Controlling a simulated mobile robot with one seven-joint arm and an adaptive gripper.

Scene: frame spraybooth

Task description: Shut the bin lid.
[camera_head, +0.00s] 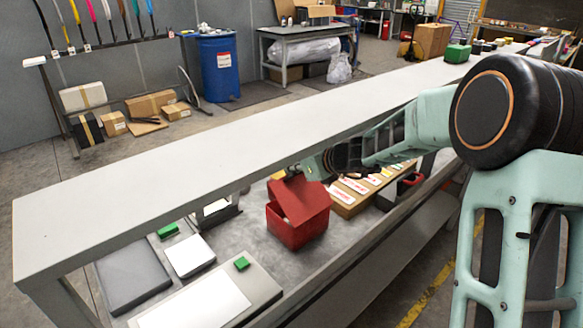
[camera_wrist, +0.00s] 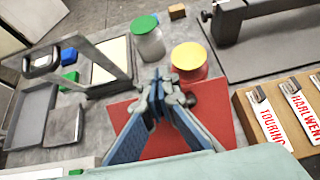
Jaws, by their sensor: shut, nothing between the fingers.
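The red bin (camera_head: 296,235) stands on the lower shelf under the long grey counter. Its red lid (camera_head: 303,202) appears tilted over the bin's top, not flush with the rim; how wide the gap is I cannot tell. In the wrist view my gripper (camera_wrist: 158,88) is shut and empty, with the red lid (camera_wrist: 222,128) spread out below and behind the fingers. Whether the fingertips touch the lid I cannot tell. A dark round knob (camera_wrist: 190,100) shows beside the fingers.
A jar with a green cap (camera_wrist: 147,38) and a yellow-and-red container (camera_wrist: 188,60) stand near the bin. A cardboard box of labelled cards (camera_head: 352,195) is beside it. Flat trays (camera_head: 130,275) lie at the left.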

